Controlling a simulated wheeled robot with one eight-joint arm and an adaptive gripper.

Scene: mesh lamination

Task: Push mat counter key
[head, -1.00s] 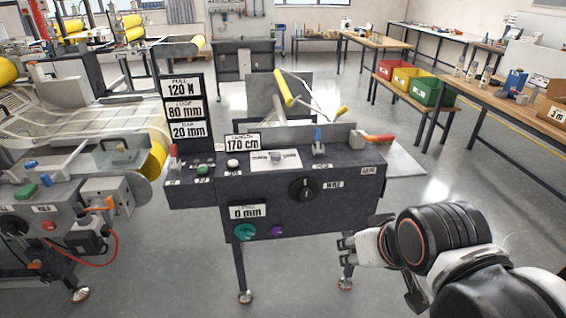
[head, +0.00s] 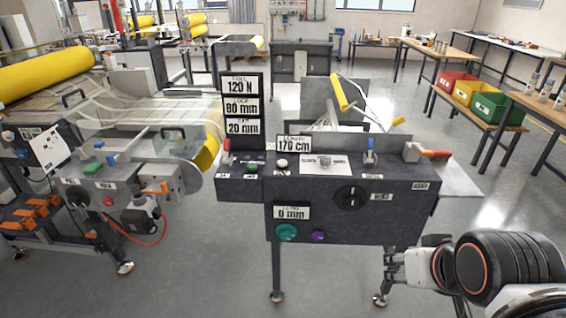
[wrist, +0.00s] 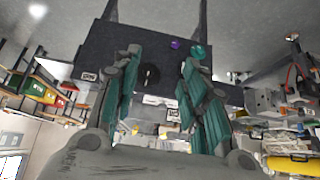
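The dark control console (head: 340,212) stands in the middle of the head view. On its top are a white round button (head: 282,163) by the "170 cm" display (head: 294,143) and a green button (head: 250,168). Its front has a black knob (head: 350,198), a teal button (head: 287,232) and a purple button (head: 318,236) below the "0 mm" display (head: 291,212). I cannot read which one is the mat counter key. My gripper (head: 388,272) is low, right of and in front of the console, touching nothing. The wrist view shows its teal-padded fingers (wrist: 162,52) apart and empty.
A laminating machine (head: 100,185) with a yellow roller stands left of the console. Benches with coloured bins (head: 460,90) line the right. The floor before the console is clear.

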